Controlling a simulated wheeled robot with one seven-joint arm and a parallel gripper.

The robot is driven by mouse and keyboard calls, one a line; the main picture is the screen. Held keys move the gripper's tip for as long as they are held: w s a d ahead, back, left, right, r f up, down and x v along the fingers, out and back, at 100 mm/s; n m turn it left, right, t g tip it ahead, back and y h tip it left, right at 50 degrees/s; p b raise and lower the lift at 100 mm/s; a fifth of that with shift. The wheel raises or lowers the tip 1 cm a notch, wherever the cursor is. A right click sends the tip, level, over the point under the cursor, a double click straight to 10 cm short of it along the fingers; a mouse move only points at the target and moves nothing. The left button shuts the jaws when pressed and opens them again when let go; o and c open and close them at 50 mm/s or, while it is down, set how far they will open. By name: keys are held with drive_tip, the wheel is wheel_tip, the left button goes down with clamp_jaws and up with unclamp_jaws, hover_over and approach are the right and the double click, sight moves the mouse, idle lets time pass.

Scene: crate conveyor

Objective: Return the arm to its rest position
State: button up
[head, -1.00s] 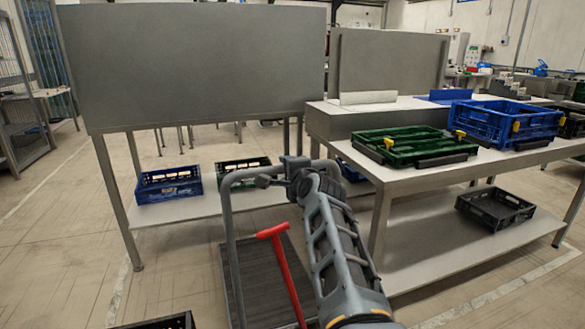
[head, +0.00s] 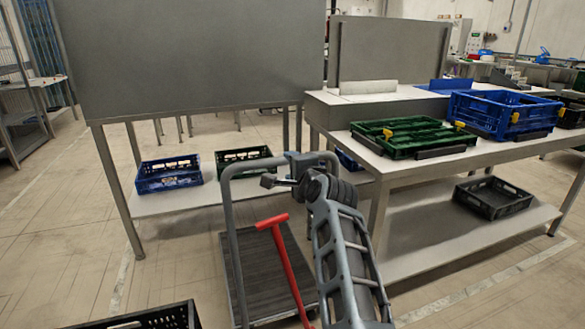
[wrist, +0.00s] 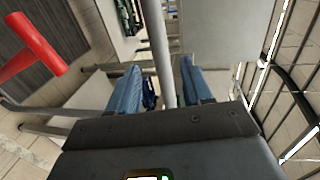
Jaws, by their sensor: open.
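My gripper (head: 270,182) is at the end of my arm, beside the upper bar of the grey trolley handle in the head view. In the wrist view its two blue fingers (wrist: 160,85) stand apart with nothing gripped. A grey post (wrist: 158,45) shows in the gap between them; I cannot tell how close it is. My arm (head: 345,255) reaches forward from the bottom of the head view, bent at the wrist.
The trolley (head: 232,240) and a red handle (head: 285,262) are close by my arm; the red handle also shows in the wrist view (wrist: 35,50). A table (head: 400,165) at right bears green (head: 405,150) and blue crates (head: 490,125). A black crate (head: 165,318) is lower left.

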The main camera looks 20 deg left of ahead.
drive_tip(key=s+d+f+n+t+h+p, duration=0.1)
drive_tip(key=s+d+f+h, duration=0.1)
drive_tip(key=s+d+f, duration=0.5)
drive_tip(key=s+d+f+n+h+p, duration=0.1)
drive_tip(key=s+d+f, duration=0.1)
drive_tip(key=d+f, duration=0.5)
drive_tip(key=s+d+f+n+t+h+p, duration=0.15)
drive_tip(key=s+d+f, duration=0.3)
drive_tip(key=d, duration=0.55)
drive_tip(key=s+d+f+n+h, duration=0.1)
drive_tip(key=s+d+f, duration=0.1)
drive_tip(key=s+d, duration=0.75)
drive_tip(key=s+d+r+n+h+p, duration=0.1)
drive_tip(key=s+d+r+n+p, duration=0.15)
drive_tip(key=s, duration=0.85)
drive_tip(key=s+d+r+n+h+p, duration=0.1)
drive_tip(key=s+d, duration=0.3)
drive_tip(key=s, duration=0.7)
drive_tip(key=s+r+n+h+p, duration=0.1)
drive_tip(key=s+r+n+p, duration=0.1)
drive_tip(key=s+r, duration=1.5)
drive_tip(key=shift+s+d+r+n+h, duration=0.15)
drive_tip(key=shift+s+d+n+h, duration=0.2)
drive_tip(key=shift+s+d+n, duration=0.1)
